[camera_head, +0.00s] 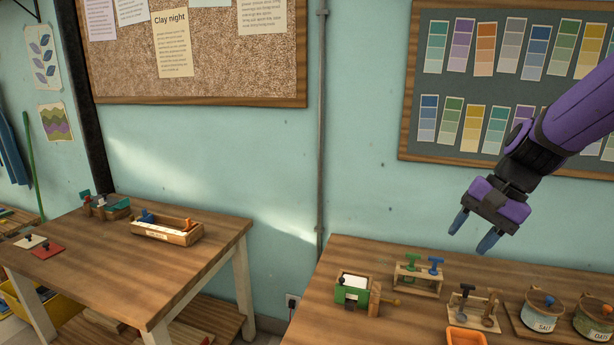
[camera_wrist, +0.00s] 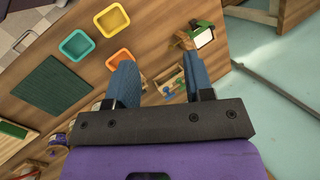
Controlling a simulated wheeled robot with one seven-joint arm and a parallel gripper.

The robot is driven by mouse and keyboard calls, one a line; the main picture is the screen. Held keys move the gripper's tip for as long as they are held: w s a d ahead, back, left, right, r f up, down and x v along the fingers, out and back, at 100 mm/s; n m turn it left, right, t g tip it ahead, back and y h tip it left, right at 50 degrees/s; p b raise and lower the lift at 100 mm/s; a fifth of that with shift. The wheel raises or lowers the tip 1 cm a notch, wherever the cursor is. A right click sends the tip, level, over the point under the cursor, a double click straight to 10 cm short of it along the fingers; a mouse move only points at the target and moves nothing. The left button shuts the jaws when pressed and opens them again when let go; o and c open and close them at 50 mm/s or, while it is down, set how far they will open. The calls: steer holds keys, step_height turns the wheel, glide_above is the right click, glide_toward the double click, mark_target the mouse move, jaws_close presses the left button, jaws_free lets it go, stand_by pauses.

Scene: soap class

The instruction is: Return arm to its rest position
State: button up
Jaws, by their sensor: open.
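My gripper (camera_head: 473,234) is purple and black with blue fingers. It hangs in the air above the back of the right table (camera_head: 420,262), in front of the wall. The fingers are apart with nothing between them. The wrist view also shows the gripper (camera_wrist: 163,82) open, with the tabletop and its objects below it. My purple arm reaches in from the right edge in the head view.
A left table (camera_head: 130,255) stands across a gap. A pinboard (camera_head: 506,90) hangs behind the arm.

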steer(key=s+r+n+t+h, duration=0.2)
steer(key=s+r+n, duration=0.1)
steer(key=s, duration=0.5)
steer(key=s+d+r+n+t+h, duration=0.1)
steer(key=s+r+n+t+h, duration=0.1)
steer(key=s+r, duration=0.4)
steer(key=s+n, duration=0.1)
steer(key=s, duration=0.2)
steer(key=shift+s+n+t+h, duration=0.3)
steer(key=shift+n+h, duration=0.1)
steer(key=shift+d, duration=0.1)
steer(key=shift+c, duration=0.2)
